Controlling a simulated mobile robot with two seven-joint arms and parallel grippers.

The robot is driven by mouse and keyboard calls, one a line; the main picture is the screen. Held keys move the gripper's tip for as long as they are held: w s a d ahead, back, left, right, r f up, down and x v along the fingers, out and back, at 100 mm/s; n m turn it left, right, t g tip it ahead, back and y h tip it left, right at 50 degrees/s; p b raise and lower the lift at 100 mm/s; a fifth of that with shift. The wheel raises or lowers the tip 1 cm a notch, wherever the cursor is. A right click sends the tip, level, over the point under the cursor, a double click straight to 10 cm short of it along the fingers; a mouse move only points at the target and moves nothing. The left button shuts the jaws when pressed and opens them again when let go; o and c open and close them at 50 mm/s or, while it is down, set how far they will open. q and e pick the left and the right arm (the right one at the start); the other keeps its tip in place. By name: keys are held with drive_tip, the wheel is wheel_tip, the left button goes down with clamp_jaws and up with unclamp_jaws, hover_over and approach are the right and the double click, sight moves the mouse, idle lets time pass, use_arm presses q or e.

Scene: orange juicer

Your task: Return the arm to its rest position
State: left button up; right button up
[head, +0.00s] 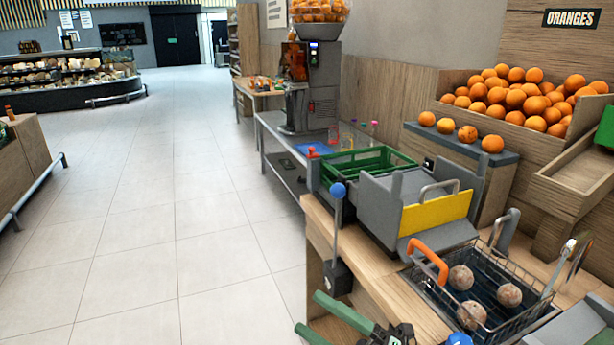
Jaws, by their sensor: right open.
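My right gripper (309,312) shows at the bottom centre of the head view. Its two green fingers point left and stand apart, with nothing between them. Its dark body lies to the right of the fingers, partly cut off by the bottom edge. It is at the front left edge of the wooden counter (384,287), to the left of the wire basket (506,262). I cannot tell its height over the counter. My left gripper is not in view.
The juicer (312,85) is farther back. Oranges (520,95) fill a bin at right. The tiled floor (150,220) at left is clear.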

drive_tip(key=s+d+f+m+t+h+p, duration=0.1)
drive_tip(key=s+d+f+m+t+h, duration=0.1)
drive_tip(key=d+f+m+h, duration=0.5)
drive_tip(key=s+d+f+m+t+h+p, duration=0.1)
drive_tip(key=d+f+m+t+h, duration=0.2)
drive_tip(key=f+m+h, duration=0.75)
drive_tip(key=s+d+f+m+g, duration=0.2)
drive_tip(key=s+f+m+g, duration=0.1)
drive_tip(key=s+f+m, duration=0.1)
drive_tip(key=s+d+f+m+g, duration=0.2)
drive_tip(key=s+f+m+g, duration=0.1)
drive_tip(key=s+f+m, duration=0.2)
drive_tip(key=s+f, duration=0.2)
drive_tip(key=s, duration=0.2)
drive_tip(key=shift+s+d, duration=0.2)
drive_tip(key=shift+d, duration=0.15)
